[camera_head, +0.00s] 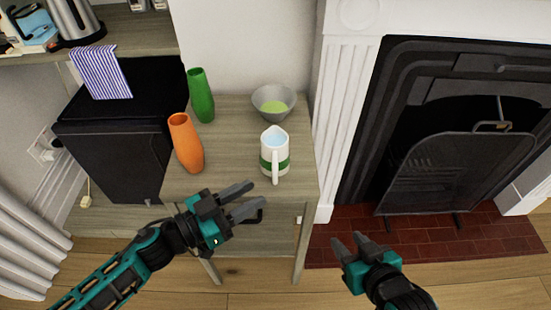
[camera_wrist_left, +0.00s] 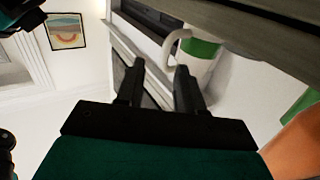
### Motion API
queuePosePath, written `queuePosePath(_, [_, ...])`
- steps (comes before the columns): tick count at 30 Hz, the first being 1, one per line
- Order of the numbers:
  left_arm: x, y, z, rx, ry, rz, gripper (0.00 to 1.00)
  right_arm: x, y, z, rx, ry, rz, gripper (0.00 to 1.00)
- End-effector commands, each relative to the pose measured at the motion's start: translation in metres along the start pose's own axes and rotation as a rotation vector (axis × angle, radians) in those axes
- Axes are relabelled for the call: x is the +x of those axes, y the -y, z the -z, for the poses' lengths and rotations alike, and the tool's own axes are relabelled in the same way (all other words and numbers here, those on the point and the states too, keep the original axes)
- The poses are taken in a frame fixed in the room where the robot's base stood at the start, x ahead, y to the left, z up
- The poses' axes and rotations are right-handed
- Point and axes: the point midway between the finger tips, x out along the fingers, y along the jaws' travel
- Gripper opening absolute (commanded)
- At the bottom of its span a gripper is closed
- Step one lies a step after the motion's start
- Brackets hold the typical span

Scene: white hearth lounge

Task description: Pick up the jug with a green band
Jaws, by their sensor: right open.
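The jug with a green band (camera_head: 274,155) is white with a handle facing me. It stands upright near the front right of the small wooden table (camera_head: 233,135). It also shows in the left wrist view (camera_wrist_left: 203,52), beyond the fingers. My left gripper (camera_head: 256,198) is open and empty, in front of the table's front edge, below and left of the jug and apart from it. Its fingers also show in the left wrist view (camera_wrist_left: 158,88). My right gripper (camera_head: 347,245) is open and empty, to the right of the table and well away from the jug.
An orange vase (camera_head: 186,143) and a green vase (camera_head: 201,95) stand at the table's left. A grey bowl (camera_head: 273,102) with green contents is behind the jug. A black cabinet (camera_head: 120,130) stands at left. A fireplace screen (camera_head: 440,172) stands at right.

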Motion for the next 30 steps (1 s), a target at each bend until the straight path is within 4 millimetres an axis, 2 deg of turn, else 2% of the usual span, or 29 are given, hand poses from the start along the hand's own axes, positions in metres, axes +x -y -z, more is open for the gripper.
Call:
queuePosePath(3, [0.016, 0.001, 0.0, 0.001, -0.001, 0.002, 0.37, 0.001, 0.002, -0.001, 0.005, 0.0, 0.002, 0.43])
queuePosePath(8, [0.027, 0.002, 0.0, 0.001, -0.001, 0.002, 0.37, 0.002, 0.004, 0.0, 0.013, -0.002, 0.003, 0.43])
queuePosePath(18, [0.071, 0.008, 0.004, -0.001, -0.001, 0.004, 0.37, 0.004, 0.005, -0.002, 0.019, -0.003, 0.005, 0.43])
queuePosePath(26, [0.075, 0.007, 0.004, 0.0, 0.001, 0.004, 0.37, 0.002, 0.005, 0.001, 0.019, -0.009, 0.006, 0.43])
queuePosePath(30, [0.075, 0.007, 0.004, 0.0, 0.0, 0.004, 0.27, 0.002, 0.004, 0.0, 0.015, -0.007, 0.007, 0.43])
